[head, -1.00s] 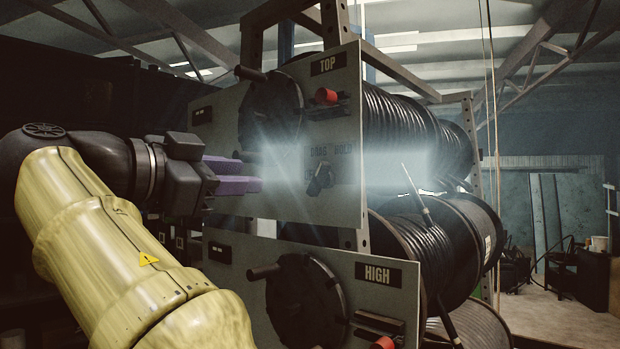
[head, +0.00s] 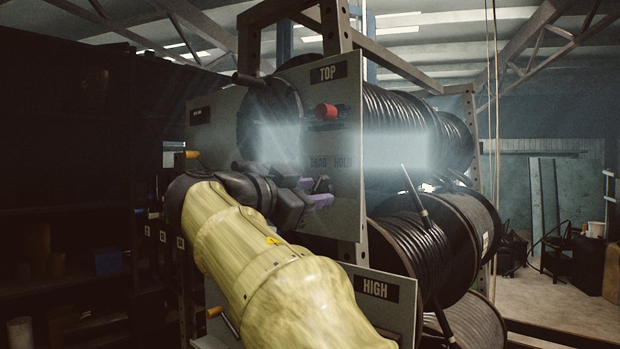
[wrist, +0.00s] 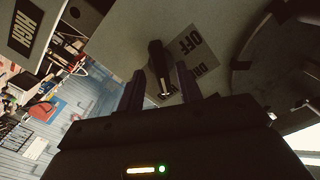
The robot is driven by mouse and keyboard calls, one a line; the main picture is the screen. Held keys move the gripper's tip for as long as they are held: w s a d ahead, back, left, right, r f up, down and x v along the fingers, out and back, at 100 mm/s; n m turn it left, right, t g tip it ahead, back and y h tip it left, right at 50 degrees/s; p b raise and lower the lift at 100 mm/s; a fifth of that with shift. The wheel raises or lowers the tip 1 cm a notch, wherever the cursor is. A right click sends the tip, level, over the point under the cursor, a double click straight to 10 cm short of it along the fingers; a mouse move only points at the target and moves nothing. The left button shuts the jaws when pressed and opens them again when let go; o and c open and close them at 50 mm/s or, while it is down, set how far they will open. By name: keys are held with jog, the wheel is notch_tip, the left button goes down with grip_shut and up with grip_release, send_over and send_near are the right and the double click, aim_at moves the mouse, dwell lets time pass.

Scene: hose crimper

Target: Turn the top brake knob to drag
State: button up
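The top brake knob (head: 322,184) is small and black, on the grey panel marked TOP (head: 345,215), below the words DRAG and HOLD. In the head view my gripper (head: 318,202) is at the knob and partly hides it. Its purple fingers point at the panel. In the wrist view the knob (wrist: 157,68) lies between the tips of my gripper (wrist: 161,88), with a gap visible at the sides. The fingers are apart, and I see no clear contact. The knob's exact pointing is hard to tell.
The HIGH panel (head: 375,289) is below, partly behind my arm. Hose reels (head: 415,110) stand behind the panels. Open floor lies at right.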

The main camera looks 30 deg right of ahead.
jog(key=shift+x, duration=0.9)
